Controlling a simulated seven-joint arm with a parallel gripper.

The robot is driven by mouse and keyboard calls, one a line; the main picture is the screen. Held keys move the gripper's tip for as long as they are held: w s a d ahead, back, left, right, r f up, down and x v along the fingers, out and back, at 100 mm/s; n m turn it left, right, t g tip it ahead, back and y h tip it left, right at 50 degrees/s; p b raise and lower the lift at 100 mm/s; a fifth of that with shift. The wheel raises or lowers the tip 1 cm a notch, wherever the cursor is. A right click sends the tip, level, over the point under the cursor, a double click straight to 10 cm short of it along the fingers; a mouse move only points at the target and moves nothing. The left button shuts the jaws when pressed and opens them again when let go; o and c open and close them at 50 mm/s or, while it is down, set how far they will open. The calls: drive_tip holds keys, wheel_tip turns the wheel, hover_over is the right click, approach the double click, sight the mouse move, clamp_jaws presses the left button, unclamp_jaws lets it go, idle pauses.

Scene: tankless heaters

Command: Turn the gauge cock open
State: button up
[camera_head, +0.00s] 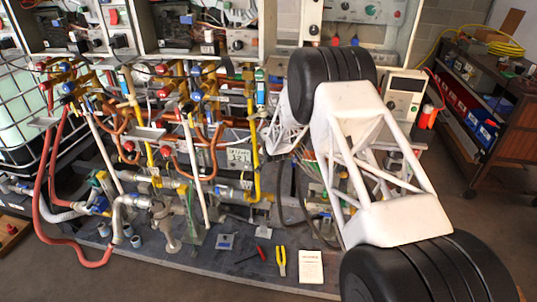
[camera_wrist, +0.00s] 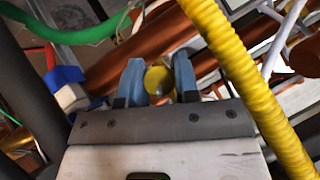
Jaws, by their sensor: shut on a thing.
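In the wrist view my gripper (camera_wrist: 158,80) has its two blue fingers on either side of a small round brass-yellow piece (camera_wrist: 158,79), which looks like the gauge cock's handle. The fingers are shut on it. How far it is turned cannot be told. Copper pipes run close behind the fingertips. In the head view my white arm reaches into the pipework right of the yellow vertical pipe, and the fingertips and the cock are hidden there.
A yellow corrugated hose (camera_wrist: 240,85) passes close right of my gripper. A green hose (camera_wrist: 75,28) and a blue-and-white fitting (camera_wrist: 65,85) lie to its left. The bench (camera_head: 190,262) holds a red screwdriver (camera_head: 263,254), yellow pliers (camera_head: 281,262) and a paper booklet (camera_head: 311,267).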

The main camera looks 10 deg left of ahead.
idle(0.7)
drive_tip(key=o, duration=0.7)
drive_tip(key=shift+c, duration=0.2)
drive_tip(key=shift+s+r, duration=0.1)
drive_tip(key=v, duration=0.7)
drive_tip(key=shift+s+r, duration=0.2)
drive_tip(key=shift+r, duration=0.05)
